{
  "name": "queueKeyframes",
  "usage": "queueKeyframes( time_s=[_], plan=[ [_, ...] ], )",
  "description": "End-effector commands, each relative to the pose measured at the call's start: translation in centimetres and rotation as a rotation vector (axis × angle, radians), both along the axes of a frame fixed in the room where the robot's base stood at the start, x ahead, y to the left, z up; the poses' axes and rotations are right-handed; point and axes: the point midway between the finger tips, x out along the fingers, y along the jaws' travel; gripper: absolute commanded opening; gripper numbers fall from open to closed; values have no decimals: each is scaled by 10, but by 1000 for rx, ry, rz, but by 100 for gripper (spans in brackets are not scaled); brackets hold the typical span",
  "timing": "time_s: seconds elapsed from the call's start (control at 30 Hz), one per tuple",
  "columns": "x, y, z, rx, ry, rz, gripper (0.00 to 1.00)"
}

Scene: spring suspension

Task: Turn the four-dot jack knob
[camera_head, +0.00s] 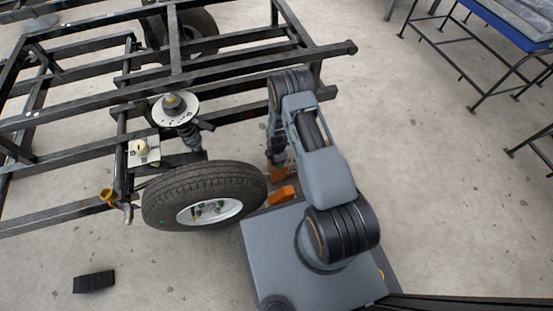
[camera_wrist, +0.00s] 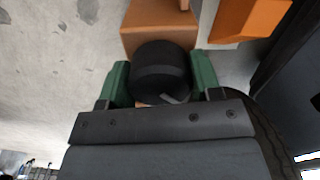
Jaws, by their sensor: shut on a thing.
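A round black knob (camera_wrist: 163,58) shows in the wrist view, in front of an orange-brown jack body (camera_wrist: 150,17). My gripper (camera_wrist: 160,72) has its two green fingers on either side of the knob and is shut on it. A small light-coloured pointed mark shows low on the knob. No dots can be made out, so I cannot tell the knob's dot count. In the head view my arm reaches down beside the wheel to an orange jack (camera_head: 278,173); the knob and fingertips are hidden there.
A brighter orange piece (camera_wrist: 252,18) lies beside the jack; orange also shows by my base (camera_head: 282,195). A tyre (camera_head: 160,205) stands close to the left, under a black steel frame (camera_head: 235,72). A dark block (camera_head: 94,282) lies on the floor. Open floor (camera_head: 420,170) is at right.

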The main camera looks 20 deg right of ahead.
Motion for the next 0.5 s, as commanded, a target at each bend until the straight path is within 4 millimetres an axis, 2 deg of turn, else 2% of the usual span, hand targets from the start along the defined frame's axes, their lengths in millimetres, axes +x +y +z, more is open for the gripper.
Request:
queueKeyframes(
  time_s=[0.5],
  plan=[
    [0,0,0,0,1,487,35]
  ],
)
